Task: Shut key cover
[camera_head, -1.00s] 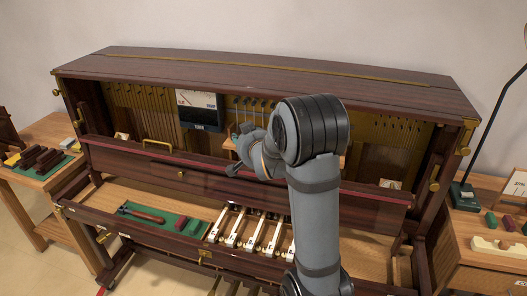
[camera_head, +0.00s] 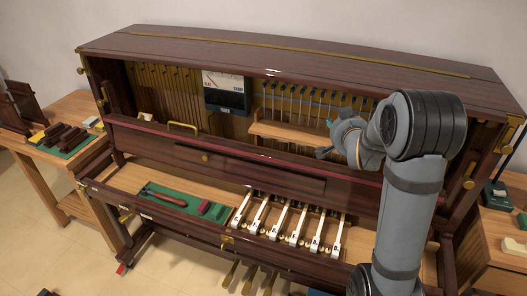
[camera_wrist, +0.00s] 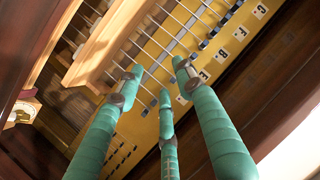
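The key cover (camera_head: 230,168) appears to be the long dark wooden panel standing behind the keys, with a red strip along its top and a small brass knob. It stands raised, leaving the white keys (camera_head: 290,228) exposed. My gripper (camera_head: 328,145) is above and behind the panel's right half, near the wooden rail of the hammers. In the wrist view, its three teal fingers (camera_wrist: 160,80) are spread with nothing between them, pointing at metal rods and a brass plate. Whether a fingertip touches the rods is unclear. My arm hides the panel's right end.
A brass handle (camera_head: 183,127) sits on the ledge above the panel. A dark meter (camera_head: 225,92) is inside the piano. A green mat (camera_head: 180,203) with tools lies left of the keys. Side tables flank the piano; the left one (camera_head: 50,155) holds blocks.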

